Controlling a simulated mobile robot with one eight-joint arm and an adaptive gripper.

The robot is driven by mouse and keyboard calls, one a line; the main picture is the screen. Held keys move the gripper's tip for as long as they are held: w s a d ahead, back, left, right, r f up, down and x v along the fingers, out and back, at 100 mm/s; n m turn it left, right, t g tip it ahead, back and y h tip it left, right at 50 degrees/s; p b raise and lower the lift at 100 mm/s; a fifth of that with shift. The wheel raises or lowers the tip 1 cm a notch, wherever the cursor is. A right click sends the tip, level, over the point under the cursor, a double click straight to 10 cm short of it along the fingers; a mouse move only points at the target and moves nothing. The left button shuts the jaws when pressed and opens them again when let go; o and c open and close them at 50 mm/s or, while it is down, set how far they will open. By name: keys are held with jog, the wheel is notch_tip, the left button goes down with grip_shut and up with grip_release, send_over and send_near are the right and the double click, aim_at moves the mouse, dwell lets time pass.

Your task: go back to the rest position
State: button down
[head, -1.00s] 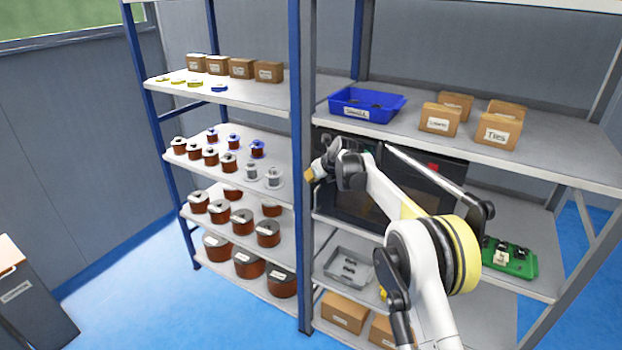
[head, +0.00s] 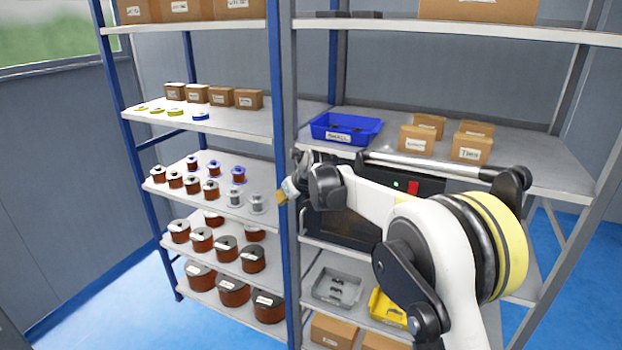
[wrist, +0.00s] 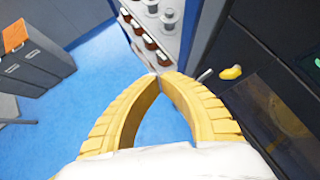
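My gripper (head: 282,197) is in front of the post between the two shelf bays in the head view, with my white arm bent behind it on the right. In the wrist view the two yellow ribbed fingers (wrist: 162,76) come together at their tips. The gap between them shows only blue floor, so the gripper is shut and empty. No held thing shows in either view.
The left rack holds copper spools (head: 232,291) and small boxes (head: 248,99). A blue bin (head: 345,128) sits on the right rack above a dark machine (head: 340,228), partly hidden by my arm. A grey cabinet (wrist: 35,70) stands across open blue floor (wrist: 80,110).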

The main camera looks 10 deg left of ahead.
jog(key=s+d+r+n+h+b, duration=0.1)
jog(key=s+d+r+n, duration=0.25)
jog(key=s+d, duration=0.35)
jog(key=s+d+r+n+h+b, duration=0.15)
jog(key=s+d+n, duration=0.25)
jog(key=d, duration=0.5)
jog(key=s+d+r+n+h+b, duration=0.1)
jog(key=s+d+r+n, duration=0.25)
jog(key=s+d, duration=0.35)
jog(key=s+d+f+n+h+b, duration=0.1)
jog(key=s+d+f+n, duration=0.3)
jog(key=s, duration=0.4)
jog(key=s+d+f+n+h+b, duration=0.1)
jog(key=s+d+f+n+b, duration=0.1)
jog(key=s+d+f+n, duration=0.3)
jog(key=s+d+f+n+h+b, duration=0.1)
jog(key=s+d+f+n, duration=0.3)
jog(key=s+d, duration=0.5)
jog(key=s+n, duration=0.2)
jog(key=s, duration=0.2)
jog(key=shift+s+d+f+t, duration=0.15)
jog(key=shift+d+f+t, duration=0.05)
jog(key=shift+d+t, duration=0.1)
